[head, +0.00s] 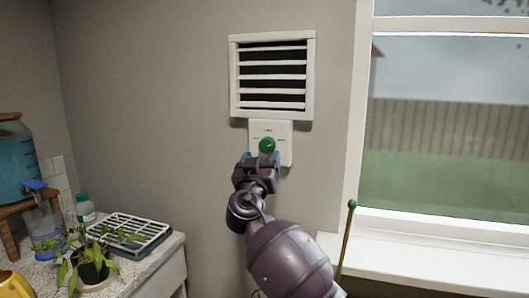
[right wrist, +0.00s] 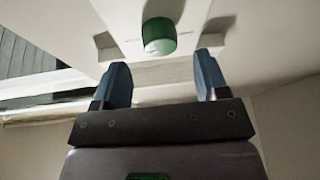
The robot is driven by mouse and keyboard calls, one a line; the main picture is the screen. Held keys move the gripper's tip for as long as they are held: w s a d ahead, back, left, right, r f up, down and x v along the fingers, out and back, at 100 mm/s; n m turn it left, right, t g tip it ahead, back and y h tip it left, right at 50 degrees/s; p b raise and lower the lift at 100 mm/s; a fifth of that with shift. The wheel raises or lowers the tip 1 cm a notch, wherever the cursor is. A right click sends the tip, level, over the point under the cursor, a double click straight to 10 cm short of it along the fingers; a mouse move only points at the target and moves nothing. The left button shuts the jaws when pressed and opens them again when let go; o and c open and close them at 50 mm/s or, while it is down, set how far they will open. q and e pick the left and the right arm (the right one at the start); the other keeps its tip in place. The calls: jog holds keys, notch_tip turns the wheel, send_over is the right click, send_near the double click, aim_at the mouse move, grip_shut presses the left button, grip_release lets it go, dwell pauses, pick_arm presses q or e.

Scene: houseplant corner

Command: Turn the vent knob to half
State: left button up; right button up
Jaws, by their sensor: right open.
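The green vent knob (head: 267,146) sits on a white wall plate (head: 284,130) with small dark markings, just below the louvred vent (head: 272,75). In the right wrist view the round knob (right wrist: 159,36) shows beyond the fingertips, roughly centred between them. Its exact setting is too small to read. My right gripper (head: 263,158) is at the lower part of the plate, just under the knob. Its two blue fingers (right wrist: 162,75) are apart with nothing between them, and they do not appear to touch the knob. My left gripper is not in view.
A window with a white sill (head: 430,262) is to the right, with a thin green-tipped stick (head: 347,235) before it. A counter at lower left holds a potted plant (head: 92,268), a slatted tray (head: 130,232), a bottle (head: 85,208) and a water dispenser (head: 15,160). The wall around the plate is clear.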

aim_at(266, 148)
jog(key=shift+x, duration=1.8)
jog(key=c, duration=0.9)
